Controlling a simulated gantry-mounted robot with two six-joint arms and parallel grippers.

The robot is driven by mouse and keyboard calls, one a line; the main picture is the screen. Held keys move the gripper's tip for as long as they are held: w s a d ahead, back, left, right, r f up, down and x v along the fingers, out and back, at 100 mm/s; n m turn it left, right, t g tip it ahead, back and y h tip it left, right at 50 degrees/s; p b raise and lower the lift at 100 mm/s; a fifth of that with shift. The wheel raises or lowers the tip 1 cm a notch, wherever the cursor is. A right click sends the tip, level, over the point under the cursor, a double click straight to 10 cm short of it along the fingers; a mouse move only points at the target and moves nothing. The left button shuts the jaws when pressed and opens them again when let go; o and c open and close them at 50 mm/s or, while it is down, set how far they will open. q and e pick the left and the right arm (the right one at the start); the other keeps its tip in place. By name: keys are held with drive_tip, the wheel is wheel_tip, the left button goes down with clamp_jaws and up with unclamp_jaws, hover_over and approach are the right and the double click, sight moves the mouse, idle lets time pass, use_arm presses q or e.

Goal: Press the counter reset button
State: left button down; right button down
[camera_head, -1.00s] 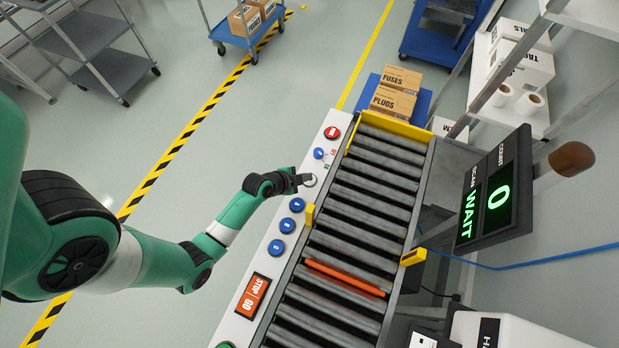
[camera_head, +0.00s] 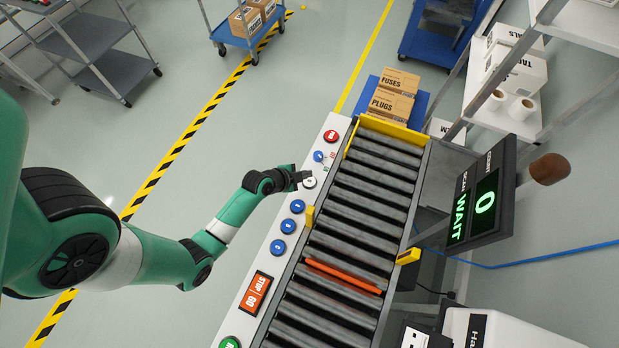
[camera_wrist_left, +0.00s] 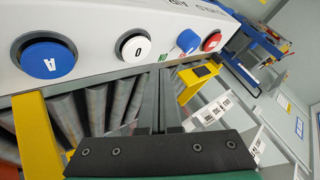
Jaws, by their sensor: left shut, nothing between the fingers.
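The white button marked 0 (camera_head: 309,183) is on the pale control panel beside the roller conveyor. It also shows in the left wrist view (camera_wrist_left: 132,45), standing proud of the panel. My left gripper (camera_head: 303,176) is shut and empty, right by this button and partly over it in the head view. In the left wrist view its closed fingers (camera_wrist_left: 162,80) point toward the panel, below and right of the button, and appear apart from it. The counter display (camera_head: 484,207) reads 0 and WAIT. My right gripper is not in view.
Blue buttons (camera_head: 288,226), a red button (camera_head: 331,135) and an orange STOP/GO switch (camera_head: 254,293) share the panel. The conveyor (camera_head: 352,215) has a yellow end stop (camera_head: 390,130) and one orange roller (camera_head: 343,277). Open floor lies left of the panel.

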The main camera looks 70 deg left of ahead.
use_arm(q)
drive_tip(key=shift+r+p, duration=1.1)
drive_tip(key=shift+r, duration=0.4)
drive_tip(key=shift+f, duration=0.1)
